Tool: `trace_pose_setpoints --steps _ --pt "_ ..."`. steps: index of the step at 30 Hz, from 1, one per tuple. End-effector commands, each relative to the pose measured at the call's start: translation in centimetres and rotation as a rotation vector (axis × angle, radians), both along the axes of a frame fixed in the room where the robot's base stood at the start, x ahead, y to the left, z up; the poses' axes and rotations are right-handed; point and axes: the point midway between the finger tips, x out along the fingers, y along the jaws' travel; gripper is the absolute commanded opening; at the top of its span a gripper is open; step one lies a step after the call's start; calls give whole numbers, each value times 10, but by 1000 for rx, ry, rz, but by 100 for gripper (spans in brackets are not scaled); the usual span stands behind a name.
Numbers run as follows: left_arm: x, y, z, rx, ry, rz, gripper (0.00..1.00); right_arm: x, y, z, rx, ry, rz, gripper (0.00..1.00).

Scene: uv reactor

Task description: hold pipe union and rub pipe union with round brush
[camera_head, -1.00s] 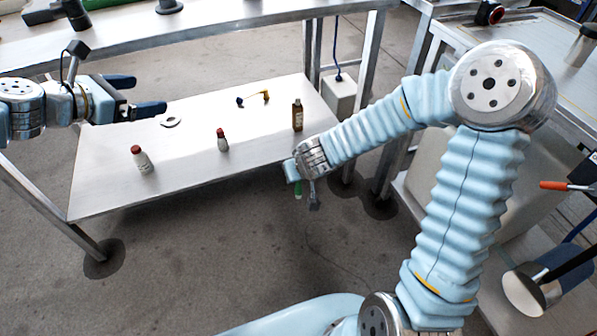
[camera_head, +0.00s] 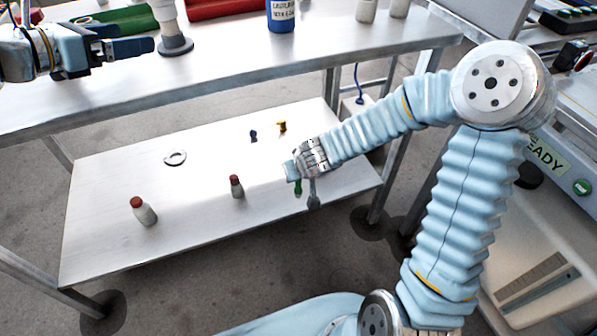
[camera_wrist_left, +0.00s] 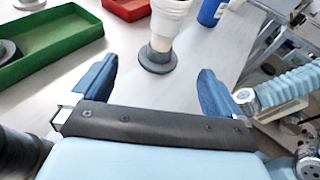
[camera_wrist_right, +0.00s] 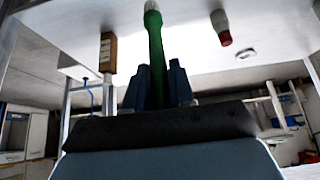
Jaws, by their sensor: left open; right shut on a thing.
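A grey flanged fitting (camera_head: 176,44) stands upright on the upper table, with a white ribbed piece (camera_head: 164,12) above it; I take the fitting for the pipe union. In the left wrist view the fitting (camera_wrist_left: 156,62) lies ahead, between my finger directions. My left gripper (camera_head: 140,46) is open and empty, left of the fitting in the head view; both fingers show apart in the left wrist view (camera_wrist_left: 157,68). My right gripper (camera_wrist_right: 158,88) is shut on a green handle (camera_wrist_right: 157,50) with a pale tip, apparently the round brush. The handle (camera_head: 297,187) shows below the gripper in the head view.
The upper table (camera_head: 250,70) carries a green tray (camera_head: 115,22), a red tray (camera_head: 215,8) and a blue bottle (camera_head: 281,14). The lower shelf (camera_head: 190,210) holds two red-capped bottles (camera_head: 143,211) (camera_head: 236,187) and a white ring (camera_head: 175,158).

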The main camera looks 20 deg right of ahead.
Motion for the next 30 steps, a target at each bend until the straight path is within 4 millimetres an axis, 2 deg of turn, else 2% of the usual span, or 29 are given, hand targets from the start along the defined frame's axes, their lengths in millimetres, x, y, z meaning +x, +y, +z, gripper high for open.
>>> trace_pose_setpoints --steps 15,21,30 --pt "40 -62 -19 -1 1 -3 100 0 0 31 0 0 0 0" --pt "48 -72 -25 0 -1 -1 100 0 0 36 0 0 0 0" --pt "50 -73 -27 1 -1 0 100 0 0 36 0 0 0 0"
